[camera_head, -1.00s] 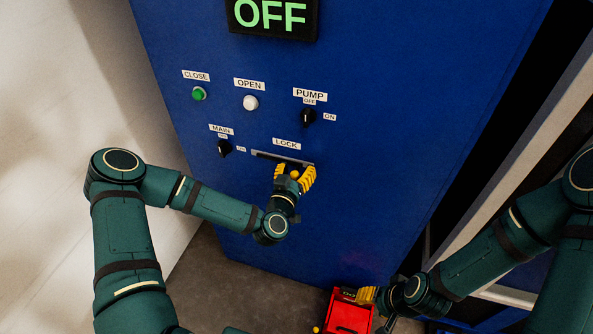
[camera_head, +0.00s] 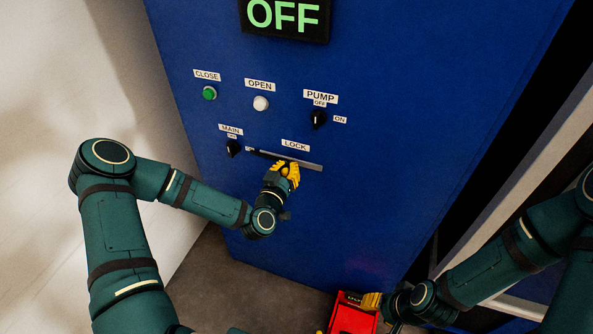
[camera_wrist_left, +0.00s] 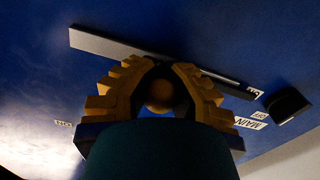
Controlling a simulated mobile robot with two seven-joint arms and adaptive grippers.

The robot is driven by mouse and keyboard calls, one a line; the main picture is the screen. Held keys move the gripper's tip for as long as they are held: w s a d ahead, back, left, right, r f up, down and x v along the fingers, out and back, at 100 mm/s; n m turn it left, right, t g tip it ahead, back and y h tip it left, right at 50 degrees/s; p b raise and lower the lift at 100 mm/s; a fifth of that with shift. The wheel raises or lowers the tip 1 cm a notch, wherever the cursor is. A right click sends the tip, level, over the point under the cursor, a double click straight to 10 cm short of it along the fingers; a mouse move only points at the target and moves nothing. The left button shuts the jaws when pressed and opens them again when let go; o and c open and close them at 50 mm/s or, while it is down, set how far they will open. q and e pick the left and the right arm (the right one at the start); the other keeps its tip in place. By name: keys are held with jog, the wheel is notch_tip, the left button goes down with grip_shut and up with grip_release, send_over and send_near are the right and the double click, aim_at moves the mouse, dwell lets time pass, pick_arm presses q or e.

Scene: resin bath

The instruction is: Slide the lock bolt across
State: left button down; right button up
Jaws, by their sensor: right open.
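The lock slot (camera_head: 308,164) is a long grey bar under the LOCK label on the blue cabinet; its left end shows dark. My left gripper (camera_head: 287,171) is at the slot, its yellow fingers closed around the bolt's round knob. In the left wrist view the knob (camera_wrist_left: 159,96) sits between the two fingers, below the grey bar (camera_wrist_left: 105,44). The exact contact is dark and partly hidden. My right gripper (camera_head: 371,300) is open at the low right, beside a red box (camera_head: 350,320).
The MAIN switch (camera_head: 233,149) is just left of the slot. The PUMP switch (camera_head: 318,119), white OPEN button (camera_head: 261,103) and green CLOSE button (camera_head: 209,93) are above. The display (camera_head: 285,15) reads OFF. The cabinet face below the slot is clear.

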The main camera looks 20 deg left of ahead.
pick_arm(q)
jog(key=c, duration=0.7)
grip_release()
jog(key=shift+c, duration=0.2)
jog(key=shift+s, duration=0.1)
jog(key=s, duration=1.2)
jog(key=shift+a, duration=0.15)
jog(key=s+d+f+m+g+h, duration=0.2)
jog(key=s+d+f+g+h, duration=0.25)
jog(key=d+f+g, duration=0.55)
jog(key=s+d+f+n+g+y, duration=0.1)
jog(key=s+d+f+n+g, duration=0.1)
jog(key=s+f+g, duration=0.2)
jog(key=s+g, duration=0.2)
jog(key=s, duration=0.2)
jog(key=shift+s, duration=0.15)
